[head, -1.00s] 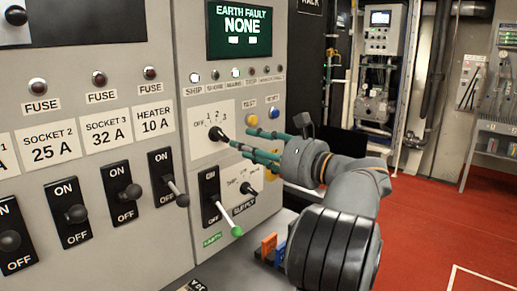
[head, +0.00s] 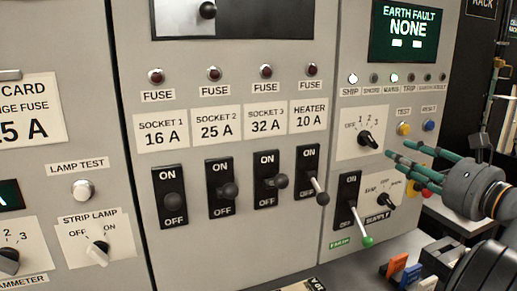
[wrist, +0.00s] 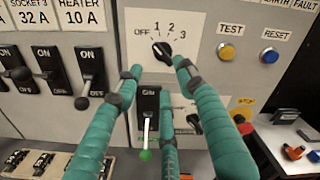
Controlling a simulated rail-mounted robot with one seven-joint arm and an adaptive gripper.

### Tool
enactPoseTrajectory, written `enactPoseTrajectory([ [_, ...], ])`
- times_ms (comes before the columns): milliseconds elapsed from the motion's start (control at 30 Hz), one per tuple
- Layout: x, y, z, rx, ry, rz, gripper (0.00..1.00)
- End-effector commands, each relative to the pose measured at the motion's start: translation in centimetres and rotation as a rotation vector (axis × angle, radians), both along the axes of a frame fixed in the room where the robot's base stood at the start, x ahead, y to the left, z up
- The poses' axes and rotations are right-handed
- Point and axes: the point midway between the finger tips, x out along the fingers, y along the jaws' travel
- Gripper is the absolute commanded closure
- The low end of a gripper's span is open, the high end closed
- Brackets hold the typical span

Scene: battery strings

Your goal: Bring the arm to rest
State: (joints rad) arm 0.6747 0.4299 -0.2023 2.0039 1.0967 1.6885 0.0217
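My gripper (head: 398,150) has teal-wrapped fingers spread apart with nothing between them, so it is open. It is in front of the right-hand panel, by the black rotary selector knob (head: 367,140) marked OFF, 1, 2, 3. In the wrist view my gripper (wrist: 155,70) has its upper two fingertips on either side of the knob (wrist: 162,50) as seen from there. The third finger is lower, beside the green-tipped lever (wrist: 146,153). A small gap shows between fingertips and knob in the head view; contact is not visible.
The green-tipped supply lever (head: 366,240) sticks out below the knob. Several breaker levers, such as the heater lever (head: 320,196), stick out to the left. Below my gripper is a ledge with orange (head: 396,264) and blue parts. A red-and-yellow stop button (wrist: 240,121) is at the right.

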Motion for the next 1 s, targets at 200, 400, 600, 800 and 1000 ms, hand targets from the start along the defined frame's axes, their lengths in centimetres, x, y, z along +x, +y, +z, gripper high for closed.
enactPoseTrajectory([
  [200,4.0,1.4,0.0,0.002,0.001,0.005,0.61],
  [400,7.5,2.4,0.0,0.002,0.001,0.004,0.61],
  [600,9.6,3.0,0.0,0.002,0.001,0.002,0.61],
  [800,9.9,3.1,0.1,0.014,0.004,0.0,0.61],
  [1000,9.9,3.1,0.0,0.014,0.004,0.0,0.61],
])
